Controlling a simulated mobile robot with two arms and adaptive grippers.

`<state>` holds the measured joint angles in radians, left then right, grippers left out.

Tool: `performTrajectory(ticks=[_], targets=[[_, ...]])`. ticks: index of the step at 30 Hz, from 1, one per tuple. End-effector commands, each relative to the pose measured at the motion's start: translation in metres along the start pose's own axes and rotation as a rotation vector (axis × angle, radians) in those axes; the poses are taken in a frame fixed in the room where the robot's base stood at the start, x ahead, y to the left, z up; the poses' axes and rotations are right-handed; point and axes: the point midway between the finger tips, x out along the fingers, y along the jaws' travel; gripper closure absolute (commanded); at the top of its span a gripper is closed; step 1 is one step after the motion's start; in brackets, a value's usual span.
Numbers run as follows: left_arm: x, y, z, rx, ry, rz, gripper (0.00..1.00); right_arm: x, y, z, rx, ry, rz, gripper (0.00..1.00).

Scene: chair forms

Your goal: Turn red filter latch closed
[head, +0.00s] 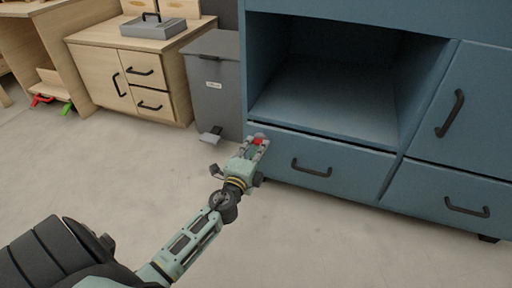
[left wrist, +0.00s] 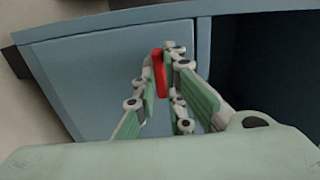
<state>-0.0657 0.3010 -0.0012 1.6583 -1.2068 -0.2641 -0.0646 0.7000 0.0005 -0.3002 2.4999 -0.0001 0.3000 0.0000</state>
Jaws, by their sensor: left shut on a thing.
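The red latch (head: 258,141) is a small red bar at the tip of my left gripper (head: 260,146), in front of the left end of the blue cabinet. In the left wrist view the red latch (left wrist: 159,74) stands nearly upright between the green-and-white fingers of my left gripper (left wrist: 161,84), with a blue panel behind it. The gripper is shut on the latch. The fingers hide part of it, and I cannot tell how it is mounted or whether it is turned. My right gripper is in neither view.
The blue cabinet (head: 450,65) has an open compartment above drawers with black handles. A grey bin (head: 214,92) stands beside it. A wooden cabinet (head: 88,55) with a grey toolbox (head: 153,27) on top is further left. The floor (head: 120,165) around my left arm is clear.

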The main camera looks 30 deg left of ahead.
Motion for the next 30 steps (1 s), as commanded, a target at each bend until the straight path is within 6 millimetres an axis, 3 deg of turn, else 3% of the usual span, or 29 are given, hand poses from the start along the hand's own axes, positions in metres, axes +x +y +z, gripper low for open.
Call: performTrajectory(ticks=[15, 16, 21, 30], targets=[[-0.0001, 0.0007, -0.0013, 0.019, 0.003, 0.001, 1.0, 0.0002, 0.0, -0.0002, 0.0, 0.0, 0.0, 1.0], [-0.0001, 0.0007, -0.0013, 0.019, 0.003, 0.001, 0.87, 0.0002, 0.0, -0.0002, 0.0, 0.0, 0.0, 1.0], [-0.0001, 0.0005, -0.0009, 0.018, 0.002, 0.001, 0.72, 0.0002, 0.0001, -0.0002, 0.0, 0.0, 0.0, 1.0], [0.0, 0.0001, -0.0004, 0.017, 0.001, 0.0, 0.71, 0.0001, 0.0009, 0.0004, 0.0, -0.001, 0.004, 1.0]])
